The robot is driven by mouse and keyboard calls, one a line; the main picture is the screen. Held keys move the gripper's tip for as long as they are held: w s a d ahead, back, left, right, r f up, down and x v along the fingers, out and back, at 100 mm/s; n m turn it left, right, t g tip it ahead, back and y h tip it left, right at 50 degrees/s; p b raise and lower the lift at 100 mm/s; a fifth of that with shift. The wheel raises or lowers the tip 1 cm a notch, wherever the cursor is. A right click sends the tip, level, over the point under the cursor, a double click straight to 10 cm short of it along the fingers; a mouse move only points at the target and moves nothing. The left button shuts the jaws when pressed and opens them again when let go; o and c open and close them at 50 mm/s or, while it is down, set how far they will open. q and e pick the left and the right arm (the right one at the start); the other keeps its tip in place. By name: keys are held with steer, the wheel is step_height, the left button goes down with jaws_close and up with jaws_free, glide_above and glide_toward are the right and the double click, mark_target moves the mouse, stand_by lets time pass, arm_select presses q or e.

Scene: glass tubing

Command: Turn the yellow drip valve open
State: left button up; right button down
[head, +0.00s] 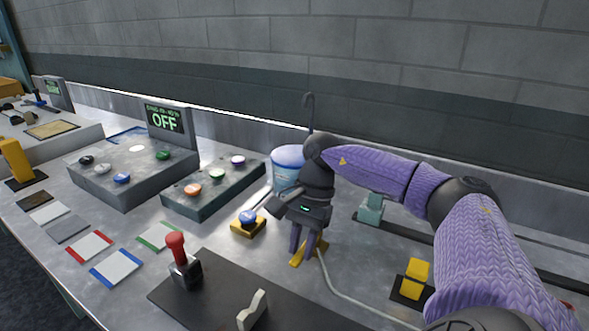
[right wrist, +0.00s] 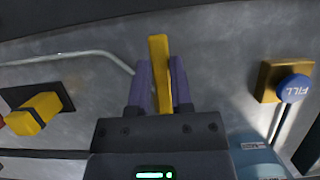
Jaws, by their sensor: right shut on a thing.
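The yellow drip valve (head: 296,261) is a flat yellow handle low on the bench, under my right gripper (head: 303,249) in the head view. In the right wrist view, the yellow bar (right wrist: 158,60) sits between the two purple fingers of my right gripper (right wrist: 160,85) and extends past their tips. The fingers are closed on it. A pale tube (head: 345,292) runs along the bench from near the valve; its joint with the valve is hidden. My left gripper is not in view.
A blue FILL button (right wrist: 293,88) on a yellow base is close by. A blue-and-white container (head: 288,158) stands behind my gripper. A yellow block on a black plate (head: 416,272) lies to the right, and a red-knobbed lever (head: 177,247) stands front left.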

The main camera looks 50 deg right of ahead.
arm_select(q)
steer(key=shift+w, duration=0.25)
arm_select(e)
steer(key=c, duration=0.5)
jaws_free()
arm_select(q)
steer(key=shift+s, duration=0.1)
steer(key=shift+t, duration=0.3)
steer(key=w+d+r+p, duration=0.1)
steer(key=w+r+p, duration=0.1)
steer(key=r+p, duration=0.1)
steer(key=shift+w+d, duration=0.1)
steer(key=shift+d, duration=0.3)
arm_select(e)
steer(key=v, duration=1)
